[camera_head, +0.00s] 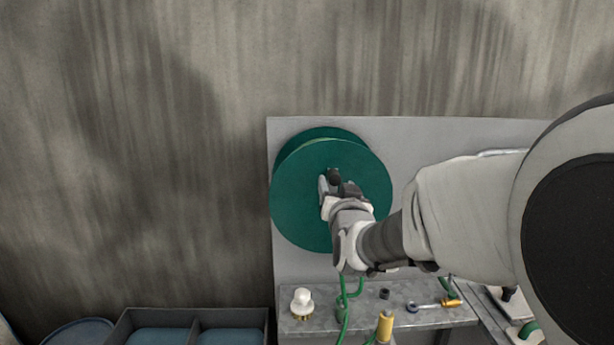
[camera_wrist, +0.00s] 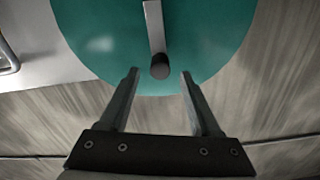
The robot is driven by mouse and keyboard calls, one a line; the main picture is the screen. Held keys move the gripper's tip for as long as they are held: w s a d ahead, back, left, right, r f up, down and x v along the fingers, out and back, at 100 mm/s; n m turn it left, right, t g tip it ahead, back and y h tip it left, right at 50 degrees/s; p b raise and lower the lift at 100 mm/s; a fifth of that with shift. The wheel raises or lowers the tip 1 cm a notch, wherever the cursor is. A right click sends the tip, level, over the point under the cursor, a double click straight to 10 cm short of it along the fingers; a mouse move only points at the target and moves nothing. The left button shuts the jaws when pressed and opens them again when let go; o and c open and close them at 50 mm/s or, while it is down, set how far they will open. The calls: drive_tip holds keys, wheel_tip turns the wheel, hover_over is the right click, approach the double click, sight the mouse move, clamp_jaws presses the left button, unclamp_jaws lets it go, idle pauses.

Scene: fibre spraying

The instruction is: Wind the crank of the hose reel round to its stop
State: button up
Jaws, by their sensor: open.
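The green hose reel (camera_head: 300,215) is a large round disc mounted on a grey panel, and it fills the top of the wrist view (camera_wrist: 100,45). Its crank is a grey bar (camera_wrist: 153,28) with a dark round knob (camera_wrist: 160,68) at its end; the knob also shows in the head view (camera_head: 334,177). My gripper (camera_head: 332,186) is in front of the reel disc. In the wrist view my gripper (camera_wrist: 160,74) is open, with one finger on each side of the knob and a gap on both sides. My arm hides part of the reel's lower right.
A grey panel (camera_head: 440,135) stands behind the reel, against a stained wall. A dark bin (camera_head: 190,318) stands at lower left.

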sight(335, 181)
drive_tip(key=shift+w+p, duration=0.3)
drive_tip(key=shift+w, duration=2.15)
clamp_jaws()
